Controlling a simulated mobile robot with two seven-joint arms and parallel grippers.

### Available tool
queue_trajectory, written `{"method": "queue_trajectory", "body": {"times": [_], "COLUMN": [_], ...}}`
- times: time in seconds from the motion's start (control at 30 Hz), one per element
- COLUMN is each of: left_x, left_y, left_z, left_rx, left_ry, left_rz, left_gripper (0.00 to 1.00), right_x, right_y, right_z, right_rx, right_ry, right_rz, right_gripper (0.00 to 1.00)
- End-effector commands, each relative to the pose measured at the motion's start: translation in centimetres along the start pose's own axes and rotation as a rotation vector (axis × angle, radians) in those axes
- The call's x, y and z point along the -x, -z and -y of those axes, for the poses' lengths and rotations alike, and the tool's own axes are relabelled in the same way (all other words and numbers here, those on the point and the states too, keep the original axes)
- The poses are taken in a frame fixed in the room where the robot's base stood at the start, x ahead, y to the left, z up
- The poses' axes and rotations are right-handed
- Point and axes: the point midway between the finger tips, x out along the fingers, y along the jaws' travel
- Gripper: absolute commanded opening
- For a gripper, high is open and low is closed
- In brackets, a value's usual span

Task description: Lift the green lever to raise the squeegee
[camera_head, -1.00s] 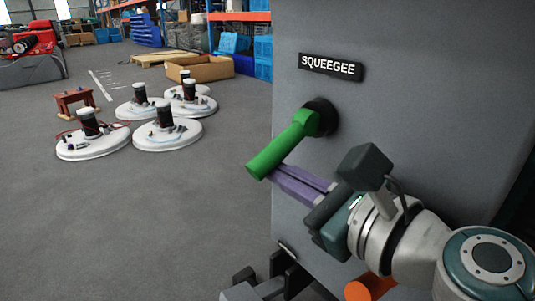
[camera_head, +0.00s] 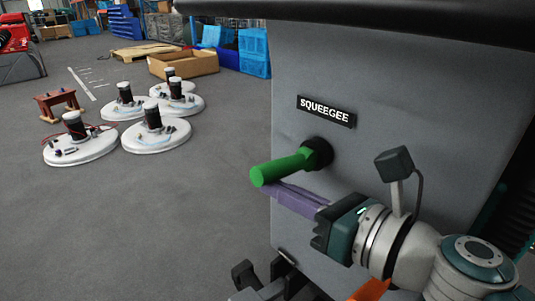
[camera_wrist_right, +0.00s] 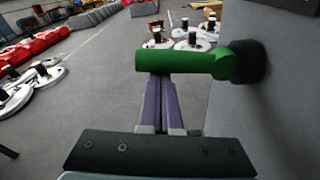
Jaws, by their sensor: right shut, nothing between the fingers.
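The green lever (camera_head: 282,167) sticks out from a dark round pivot on the grey machine panel, below the SQUEEGEE label (camera_head: 326,111). In the head view it points left and slightly down. My right gripper (camera_head: 276,191) has its purple fingers together, just under the lever, with nothing between them. In the right wrist view the lever (camera_wrist_right: 180,61) lies across the tips of the fingers (camera_wrist_right: 153,82), which seem to touch or nearly touch its underside.
The grey machine panel (camera_head: 390,130) fills the right side, with a dark overhanging edge (camera_head: 380,22) above. White round discs with black posts (camera_head: 155,137) stand on the floor at left. A cardboard box (camera_head: 184,66) lies farther back.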

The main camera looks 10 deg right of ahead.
Motion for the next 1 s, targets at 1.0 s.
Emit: {"method": "queue_trajectory", "body": {"times": [1.0], "left_x": [3.5], "left_y": [1.1], "left_z": [0.2], "left_rx": [-0.002], "left_ry": [0.001], "left_rz": [0.001], "left_gripper": [0.46], "right_x": [0.3], "right_y": [-1.9], "right_z": [-0.4], "right_rx": [-0.284], "right_ry": [-0.039], "right_rz": [-0.002], "right_gripper": [0.00]}}
